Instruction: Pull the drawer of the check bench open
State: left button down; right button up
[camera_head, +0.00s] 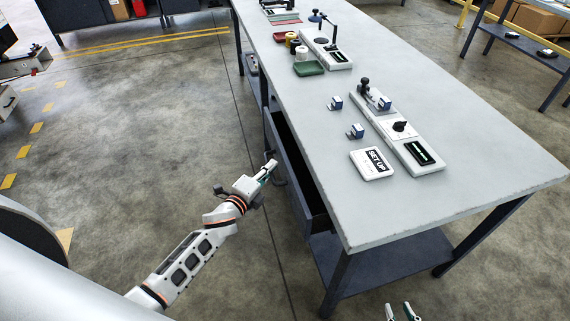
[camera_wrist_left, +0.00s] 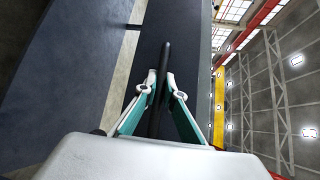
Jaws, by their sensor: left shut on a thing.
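The check bench (camera_head: 480,170) has a pale grey top and dark legs. Its dark drawer (camera_head: 292,172) stands out from the left side under the top, and a strip of its dark inside shows. My left gripper (camera_head: 268,168) is at the drawer's outer face. In the left wrist view its fingers (camera_wrist_left: 160,92) are shut on the dark bar handle (camera_wrist_left: 164,62), which runs between the fingertips. My right gripper (camera_head: 403,312) shows only its fingertips at the bottom edge of the head view, apart and empty.
On the bench top lie a "SET UP" sign (camera_head: 372,163), a long white device (camera_head: 398,130), small blue-and-white blocks (camera_head: 356,131) and a green tray (camera_head: 308,68). A lower shelf (camera_head: 385,262) is under the bench. The floor (camera_head: 150,130) left of the drawer is clear.

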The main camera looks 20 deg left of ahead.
pick_arm(q)
jog(key=s+a, duration=0.7)
jog(key=a, duration=0.3)
jog(key=s+a, duration=0.6)
jog(key=a, duration=0.4)
jog(key=shift+s+a, duration=0.15)
jog(key=shift+s, duration=0.2)
jog(key=c, duration=2.1)
grip_release()
jog(key=shift+c, duration=0.2)
jog(key=shift+s, duration=0.1)
jog(key=v, duration=1.1)
jog(key=shift+s, duration=0.4)
jog(key=shift+s+a, duration=0.1)
